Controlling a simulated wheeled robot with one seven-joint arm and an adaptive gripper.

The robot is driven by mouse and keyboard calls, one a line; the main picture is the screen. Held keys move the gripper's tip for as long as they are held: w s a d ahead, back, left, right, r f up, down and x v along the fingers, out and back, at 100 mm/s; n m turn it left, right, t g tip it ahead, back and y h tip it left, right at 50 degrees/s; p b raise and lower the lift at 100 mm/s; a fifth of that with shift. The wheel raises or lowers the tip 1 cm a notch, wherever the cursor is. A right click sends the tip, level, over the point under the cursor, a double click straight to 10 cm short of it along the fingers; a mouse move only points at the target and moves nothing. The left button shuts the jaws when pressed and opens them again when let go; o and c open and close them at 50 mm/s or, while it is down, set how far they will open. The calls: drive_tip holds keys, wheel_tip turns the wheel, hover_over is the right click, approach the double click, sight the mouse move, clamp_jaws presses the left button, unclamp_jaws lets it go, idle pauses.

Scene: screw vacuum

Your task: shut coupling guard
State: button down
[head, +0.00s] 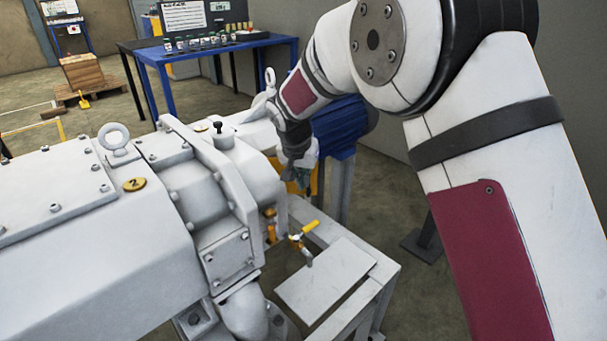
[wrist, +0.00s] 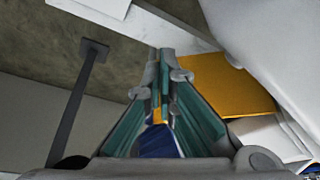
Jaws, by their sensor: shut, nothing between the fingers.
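The orange coupling guard (wrist: 228,88) shows as a flat panel right of my fingers in the wrist view, partly covered by them and by a pale grey body. In the head view only small orange patches of it show around my gripper (head: 301,184), between the grey pump and the blue motor; whether it is open or shut is hidden. My gripper's teal-padded fingers are closed together with nothing between them, and the wrist view shows their tips meeting (wrist: 163,62). They are close to the guard; I cannot tell if they touch it.
The grey screw pump (head: 190,190) fills the left, with a lifting eye on top. A yellow-handled valve (head: 303,235) stands above the grey frame (head: 345,325). The blue motor (head: 340,125) is behind my arm. A blue table (head: 165,65) stands farther back.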

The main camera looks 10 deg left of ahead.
drive_tip(key=shift+b+x, duration=0.4)
drive_tip(key=shift+x, duration=1.8)
drive_tip(key=shift+w, duration=0.1)
